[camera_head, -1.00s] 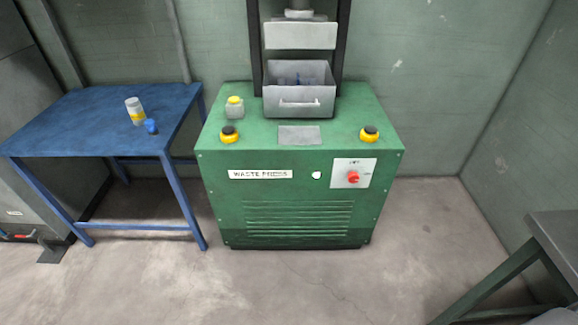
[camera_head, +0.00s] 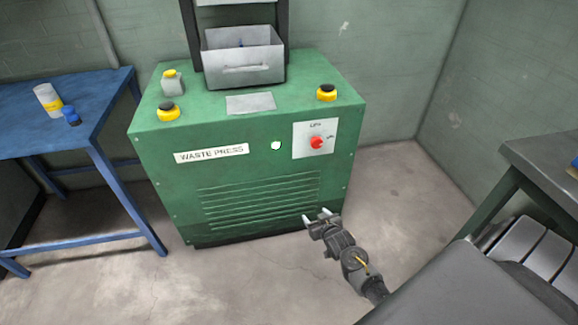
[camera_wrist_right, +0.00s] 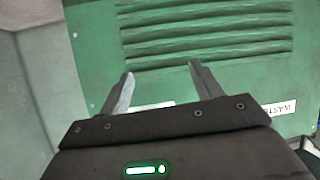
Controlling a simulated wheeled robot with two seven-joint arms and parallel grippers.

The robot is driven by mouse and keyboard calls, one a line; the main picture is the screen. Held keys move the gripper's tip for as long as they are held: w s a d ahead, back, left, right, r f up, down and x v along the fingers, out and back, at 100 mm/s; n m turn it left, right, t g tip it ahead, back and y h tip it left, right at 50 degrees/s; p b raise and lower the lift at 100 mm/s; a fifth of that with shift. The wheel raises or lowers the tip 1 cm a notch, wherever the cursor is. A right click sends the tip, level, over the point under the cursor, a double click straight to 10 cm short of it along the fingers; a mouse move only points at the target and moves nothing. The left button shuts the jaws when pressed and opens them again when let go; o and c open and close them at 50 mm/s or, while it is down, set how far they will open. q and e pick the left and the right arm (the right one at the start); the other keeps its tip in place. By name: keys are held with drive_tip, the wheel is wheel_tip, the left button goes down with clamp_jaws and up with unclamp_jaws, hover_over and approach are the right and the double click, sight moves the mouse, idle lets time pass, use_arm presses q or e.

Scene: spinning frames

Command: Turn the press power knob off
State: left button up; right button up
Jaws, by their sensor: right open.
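The red power knob (camera_head: 316,142) sits on a white panel (camera_head: 300,150) with OFF lettering above it, at the right of the green waste press front (camera_head: 160,190). My right gripper (camera_head: 319,216) is open and empty, below the knob and near the lower right of the press front. In the right wrist view its two fingers (camera_wrist_right: 160,80) stand apart in front of the vent slats, with nothing between them. The knob cannot be made out in the wrist view. My left gripper is not in view.
Two yellow-and-black buttons (camera_head: 327,93) and a grey bin (camera_head: 212,66) are on the press top. A blue table (camera_head: 95,100) with a white bottle (camera_head: 47,99) stands left. A grey table (camera_head: 545,150) stands right. The floor before the press is clear.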

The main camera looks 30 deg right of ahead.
drive_tip(key=w+d+r+m+t+h+b, duration=0.1)
drive_tip(key=w+d+r+t+h+b, duration=0.25)
drive_tip(key=r, duration=0.65)
drive_tip(key=m+t, duration=0.1)
approach(318, 145)
use_arm(q)
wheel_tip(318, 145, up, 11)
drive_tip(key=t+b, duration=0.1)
drive_tip(key=b, duration=0.1)
use_arm(e)
drive_tip(key=shift+y, duration=0.25)
drive_tip(key=x, duration=0.8)
drive_tip(key=shift+d+f+b, duration=0.1)
drive_tip(key=shift+b, duration=0.25)
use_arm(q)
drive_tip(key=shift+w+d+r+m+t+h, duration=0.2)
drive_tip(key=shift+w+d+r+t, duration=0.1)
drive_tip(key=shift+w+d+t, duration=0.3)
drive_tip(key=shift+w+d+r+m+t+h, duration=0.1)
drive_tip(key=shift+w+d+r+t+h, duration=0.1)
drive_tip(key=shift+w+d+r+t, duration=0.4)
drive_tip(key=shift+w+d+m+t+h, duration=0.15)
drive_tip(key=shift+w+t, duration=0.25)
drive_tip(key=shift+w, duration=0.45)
use_arm(e)
drive_tip(key=shift+w+d, duration=0.15)
drive_tip(key=shift+w, duration=0.45)
drive_tip(key=c, duration=1)
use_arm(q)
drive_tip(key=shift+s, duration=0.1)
